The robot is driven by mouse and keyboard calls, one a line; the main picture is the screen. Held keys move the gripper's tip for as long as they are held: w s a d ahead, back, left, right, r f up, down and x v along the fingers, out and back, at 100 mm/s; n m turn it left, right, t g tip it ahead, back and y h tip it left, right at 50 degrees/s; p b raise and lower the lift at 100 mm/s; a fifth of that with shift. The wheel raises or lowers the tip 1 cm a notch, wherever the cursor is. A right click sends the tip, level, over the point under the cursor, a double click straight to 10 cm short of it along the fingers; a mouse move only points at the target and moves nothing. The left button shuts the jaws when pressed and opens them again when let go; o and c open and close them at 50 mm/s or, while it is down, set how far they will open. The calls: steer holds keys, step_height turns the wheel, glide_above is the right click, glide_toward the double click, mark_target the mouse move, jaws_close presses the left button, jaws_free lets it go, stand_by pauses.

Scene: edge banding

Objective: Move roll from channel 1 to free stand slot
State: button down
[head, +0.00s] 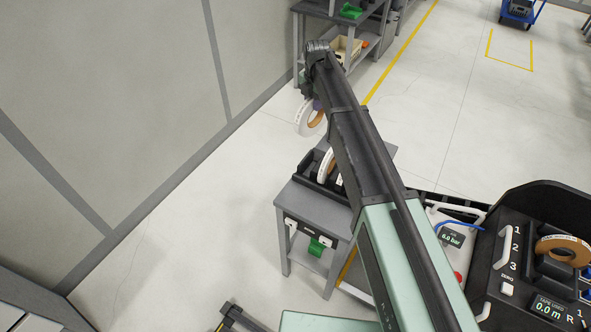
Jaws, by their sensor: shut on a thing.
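My gripper (316,103) is mostly hidden behind my arm's end. It is shut on a white-faced roll (303,117) with a brown core, held upright in the air beyond the stand. The grey stand (302,205) has a black slotted rack (301,179) on top. Another white roll (326,162) stands upright in the rack, partly hidden by my arm. Which slots are free I cannot tell. The black machine (511,275), marked 1, 2, 3, is at the right. A brown and white roll (563,249) lies there; its channel I cannot tell.
A grey workbench (325,8) with a green item and a box stands at the back. The pale wall (110,110) runs along the left. A pressure display unit (452,238) sits beside the machine. Open floor lies left of the stand.

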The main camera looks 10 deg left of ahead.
mark_target(315, 125)
steer(key=n, duration=0.3)
steer(key=shift+d, duration=0.35)
step_height(315, 125, down, 21)
steer(key=b, duration=2.1)
steer(key=c, duration=0.9)
jaws_free()
steer(key=shift+a+r, duration=0.1)
steer(key=shift+r, duration=0.1)
step_height(315, 125, up, 13)
steer(key=p, duration=1.3)
steer(key=shift+f, duration=0.15)
